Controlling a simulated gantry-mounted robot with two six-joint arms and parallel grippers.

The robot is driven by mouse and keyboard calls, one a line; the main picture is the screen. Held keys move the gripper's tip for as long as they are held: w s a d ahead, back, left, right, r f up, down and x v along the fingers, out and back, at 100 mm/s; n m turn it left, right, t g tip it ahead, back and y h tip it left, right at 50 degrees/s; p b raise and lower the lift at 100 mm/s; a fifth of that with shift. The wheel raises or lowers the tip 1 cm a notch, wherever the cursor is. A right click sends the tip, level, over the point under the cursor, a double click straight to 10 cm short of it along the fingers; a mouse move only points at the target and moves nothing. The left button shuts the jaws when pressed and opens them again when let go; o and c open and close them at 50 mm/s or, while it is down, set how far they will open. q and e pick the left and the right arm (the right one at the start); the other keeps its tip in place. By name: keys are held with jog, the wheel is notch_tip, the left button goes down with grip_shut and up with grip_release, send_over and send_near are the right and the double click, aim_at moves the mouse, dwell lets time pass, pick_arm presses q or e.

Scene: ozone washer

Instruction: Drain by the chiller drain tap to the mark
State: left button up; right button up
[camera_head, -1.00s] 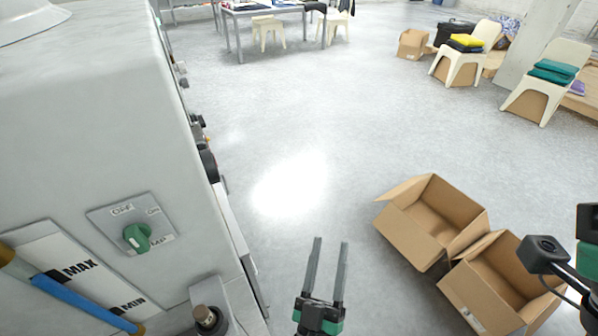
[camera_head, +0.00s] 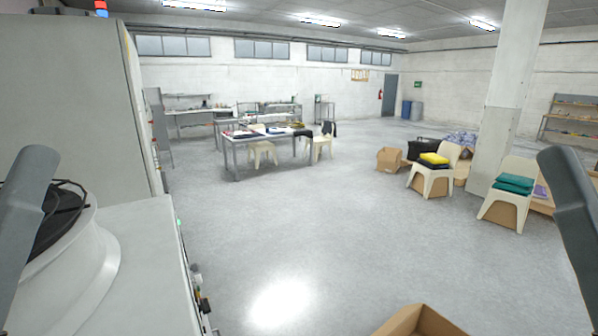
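The grey machine (camera_head: 140,270) stands along the left side, seen from above its top. A round white housing with a dark fan-like part (camera_head: 75,255) sits on its top at the left. Small fittings (camera_head: 199,285) stick out along the machine's right side. The drain tap, the level gauge and its marks are not in this view. Neither of my grippers is in view; only grey parts of my arms show at the left and right edges.
A cardboard box (camera_head: 420,322) stands on the floor at the bottom. White chairs with folded clothes (camera_head: 510,190) stand by a pillar (camera_head: 500,110) at the right. A work table (camera_head: 270,140) is farther back. The middle floor is clear.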

pick_arm(q)
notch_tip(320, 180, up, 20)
jog(key=p, duration=1.6)
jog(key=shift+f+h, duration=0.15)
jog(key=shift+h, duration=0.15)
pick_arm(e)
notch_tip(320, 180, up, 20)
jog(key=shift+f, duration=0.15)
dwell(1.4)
